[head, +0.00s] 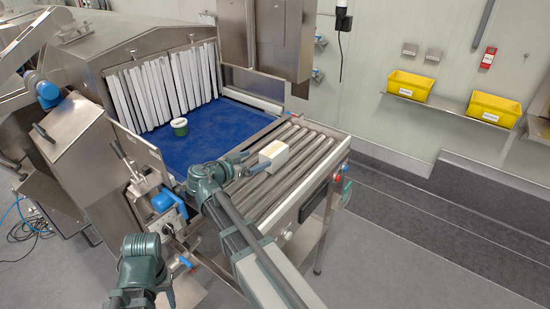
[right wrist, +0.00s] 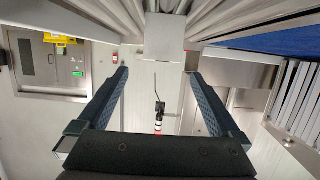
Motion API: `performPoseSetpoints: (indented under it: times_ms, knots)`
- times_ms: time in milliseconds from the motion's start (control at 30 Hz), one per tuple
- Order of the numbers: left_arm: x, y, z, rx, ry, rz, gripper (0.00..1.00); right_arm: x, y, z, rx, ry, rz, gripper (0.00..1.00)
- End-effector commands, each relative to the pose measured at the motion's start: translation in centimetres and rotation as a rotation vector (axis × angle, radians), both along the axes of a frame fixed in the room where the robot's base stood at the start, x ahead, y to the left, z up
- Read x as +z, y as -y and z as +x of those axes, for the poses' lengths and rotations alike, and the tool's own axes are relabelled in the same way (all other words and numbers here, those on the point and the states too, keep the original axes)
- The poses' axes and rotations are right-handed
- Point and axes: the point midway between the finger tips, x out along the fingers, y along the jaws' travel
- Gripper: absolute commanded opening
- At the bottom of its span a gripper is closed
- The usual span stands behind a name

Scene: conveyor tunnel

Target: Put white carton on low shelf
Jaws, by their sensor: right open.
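The white carton (head: 274,156) lies on the roller conveyor (head: 296,178), near the belt end. In the right wrist view the carton (right wrist: 157,30) is at the top middle, beyond the fingertips and untouched. My right gripper (head: 250,167) is just left of the carton in the head view, pointing toward it. In the right wrist view its two fingers (right wrist: 160,76) are wide apart with nothing between them. A metal wall shelf (head: 449,110) at the right holds two yellow bins; I cannot tell whether it is the low shelf. My left arm shows at the bottom left, but its gripper cannot be made out.
The yellow bins (head: 409,86) and (head: 494,109) stand on the wall shelf. The floor right of the conveyor is clear.

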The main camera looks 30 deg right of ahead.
Motion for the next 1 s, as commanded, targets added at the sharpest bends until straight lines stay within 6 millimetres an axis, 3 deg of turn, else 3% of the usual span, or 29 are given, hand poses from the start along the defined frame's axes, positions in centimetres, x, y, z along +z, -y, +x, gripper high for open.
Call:
performPoseSetpoints:
  times_ms: [100,300,733,1000]
  knots:
    - [-1.1,0.0,0.0,0.000,0.000,0.000,0.50,-1.1,2.3,1.0,-0.004,0.000,0.000,1.00]
    - [-1.8,0.0,0.0,0.000,0.000,0.000,0.50,-1.8,4.8,2.1,-0.001,0.000,0.001,1.00]
    - [-2.0,0.0,0.0,0.000,0.000,0.000,0.50,-2.0,6.2,2.7,-0.001,0.000,0.000,1.00]
    - [-3.0,0.0,0.0,0.000,0.000,0.000,0.50,-3.0,9.4,4.3,-0.003,0.001,0.000,1.00]
